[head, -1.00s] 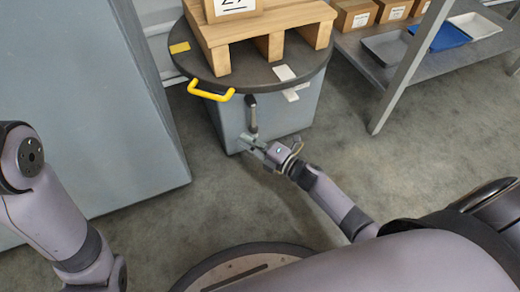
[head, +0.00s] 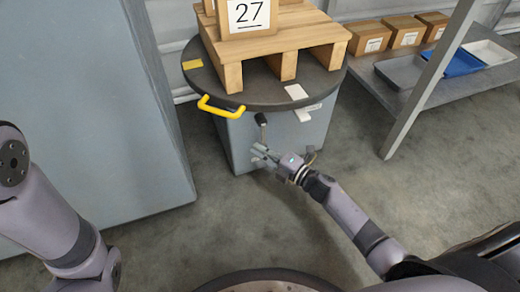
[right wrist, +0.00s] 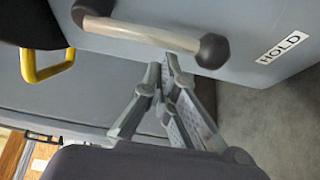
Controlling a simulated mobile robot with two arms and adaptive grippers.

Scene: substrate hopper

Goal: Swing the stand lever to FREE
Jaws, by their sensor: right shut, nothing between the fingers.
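The stand (head: 318,125) is a grey box under a round dark turntable top. Its lever (head: 262,128) has a dark knob and stands on the front face. In the right wrist view the lever (right wrist: 150,35) is a pale metal bar with a dark knob at its right end. A HOLD label (right wrist: 283,47) is on the face to the right of the knob. No FREE label can be read. My right gripper (head: 262,152) is shut and empty, just below the lever; its fingertips (right wrist: 163,72) show close beside the bar. Contact cannot be told. My left gripper is out of view.
A yellow handle (head: 220,107) sticks out from the turntable rim. A wooden pallet (head: 287,42) with a box marked 27 (head: 248,14) stands on top. A large grey cabinet (head: 90,100) is at left, a shelf with boxes and trays (head: 420,90) at right. Open floor lies between.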

